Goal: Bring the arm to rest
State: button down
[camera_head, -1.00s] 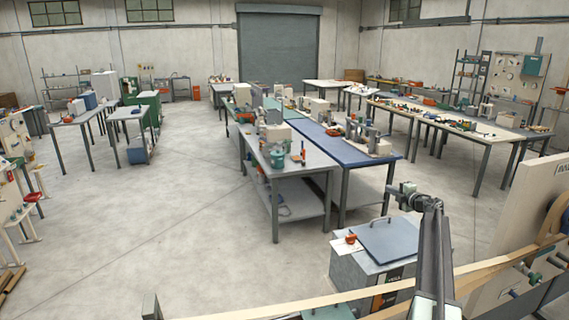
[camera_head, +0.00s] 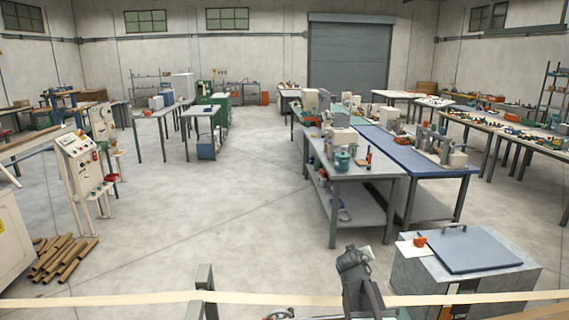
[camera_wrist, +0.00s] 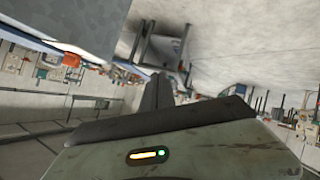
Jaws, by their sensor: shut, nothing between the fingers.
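My gripper (camera_wrist: 157,88) shows in the wrist view as two dark fingers close together, pointing away from the camera, with nothing held between them. The wrist picture is strongly tilted, with blurred benches and floor beyond the fingers. In the head view my arm (camera_head: 360,280) is at the bottom, right of centre, low and seen end-on. From there I cannot make out the finger gap. The arm stands clear to the left of the grey cabinet.
A grey cabinet (camera_head: 470,275) with a blue lid stands at the lower right. A pale strip (camera_head: 110,299) spans the foreground. A workbench (camera_head: 365,165) stands ahead, a control panel (camera_head: 80,165) and tubes (camera_head: 65,258) at left. Open floor (camera_head: 200,225) lies between.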

jog(key=s+a+f+g+y, duration=0.1)
jog(key=s+a+f+g, duration=0.2)
jog(key=s, duration=0.5)
jog(key=s+a+f+m+g+y, duration=0.1)
jog(key=s+f+g, duration=0.3)
jog(key=s, duration=0.5)
jog(key=s+a+f+m+g+y, duration=0.1)
jog(key=s+a+f+g, duration=0.3)
jog(key=s, duration=0.5)
jog(key=shift+s+a+f+y, duration=0.15)
jog(key=shift+a+f+y, duration=0.15)
jog(key=shift+f+y, duration=0.35)
jog(key=shift+r, duration=0.1)
